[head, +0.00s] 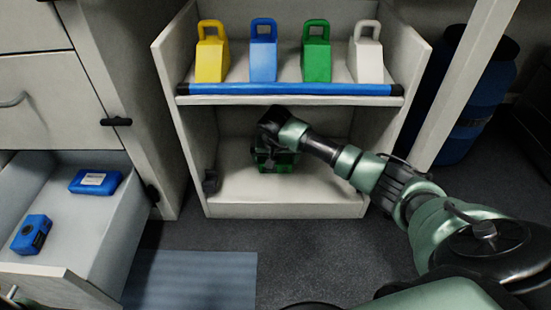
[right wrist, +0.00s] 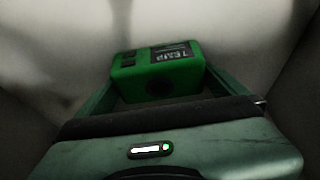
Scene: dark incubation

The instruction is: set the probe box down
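The green probe box (head: 277,161), with a dark label reading TEMP, is inside the lower compartment (head: 290,188) of the white cabinet. In the right wrist view the probe box (right wrist: 158,71) sits between the two green fingers, which appear to touch its sides. My right gripper (head: 275,146) reaches in from the right and is shut on the box, partly hiding it in the head view. The box is low over the compartment floor; I cannot tell whether it touches. My left gripper is not in view.
The upper shelf with a blue front edge (head: 290,89) holds yellow (head: 212,60), blue (head: 263,60), green (head: 316,60) and white (head: 366,60) handled blocks. An open drawer (head: 75,215) at left holds two blue boxes. A blue barrel (head: 475,110) stands at right.

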